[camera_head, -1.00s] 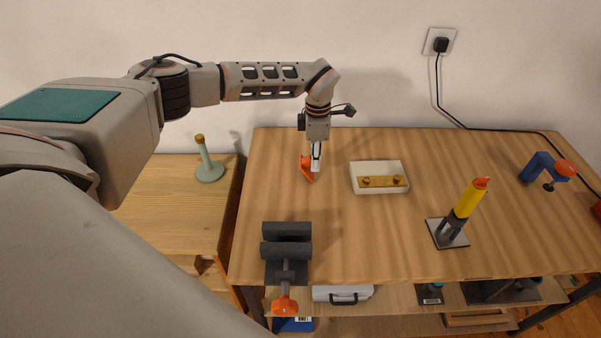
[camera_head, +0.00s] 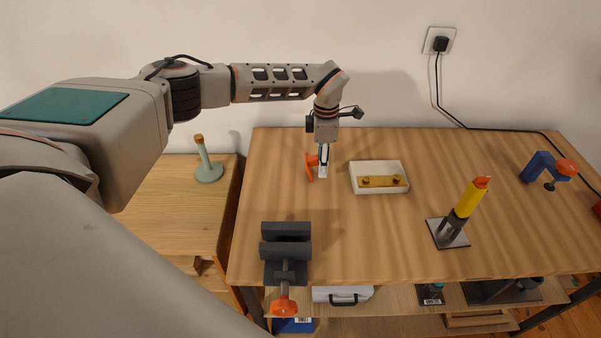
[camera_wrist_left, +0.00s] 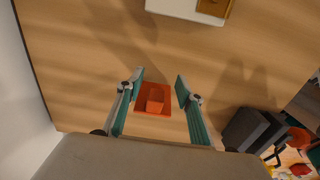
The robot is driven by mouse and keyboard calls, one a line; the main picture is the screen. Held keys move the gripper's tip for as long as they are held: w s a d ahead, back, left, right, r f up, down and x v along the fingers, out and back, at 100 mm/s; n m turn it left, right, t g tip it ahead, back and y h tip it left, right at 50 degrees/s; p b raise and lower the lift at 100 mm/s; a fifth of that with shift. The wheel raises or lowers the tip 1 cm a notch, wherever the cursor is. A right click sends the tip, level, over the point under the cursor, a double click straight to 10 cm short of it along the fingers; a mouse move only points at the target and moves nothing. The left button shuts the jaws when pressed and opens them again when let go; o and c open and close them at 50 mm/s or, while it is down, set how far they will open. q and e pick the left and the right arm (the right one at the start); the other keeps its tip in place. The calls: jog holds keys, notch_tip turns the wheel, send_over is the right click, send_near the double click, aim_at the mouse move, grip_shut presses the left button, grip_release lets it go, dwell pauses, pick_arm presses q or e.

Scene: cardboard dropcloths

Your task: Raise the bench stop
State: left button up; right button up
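The orange piece, which I take for the bench stop (camera_head: 310,166), is at the back left of the wooden workbench. My left gripper (camera_head: 323,172) points down just to its right in the head view and hides part of it. In the left wrist view the bench stop (camera_wrist_left: 153,99) is an orange square with a smaller raised block, seen between the two fingers. The left gripper's fingers (camera_wrist_left: 160,86) are spread apart, with a gap visible on each side of the orange piece. Whether a finger touches it I cannot tell. My right gripper is in neither view.
A white tray (camera_head: 368,188) with a brass bar (camera_head: 382,181) is close to the right of my left gripper. A dark vise (camera_head: 287,250) stands at the front left. A yellow-handled tool on a stand (camera_head: 466,205) and a blue clamp (camera_head: 539,166) are further right.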

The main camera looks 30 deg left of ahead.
pick_arm(q)
jog(key=shift+a, duration=0.15)
jog(key=shift+r, duration=0.1)
jog(key=shift+r+p, duration=1.25)
jog(key=shift+r, duration=0.15)
notch_tip(320, 180, up, 4)
jog(key=shift+r, duration=0.1)
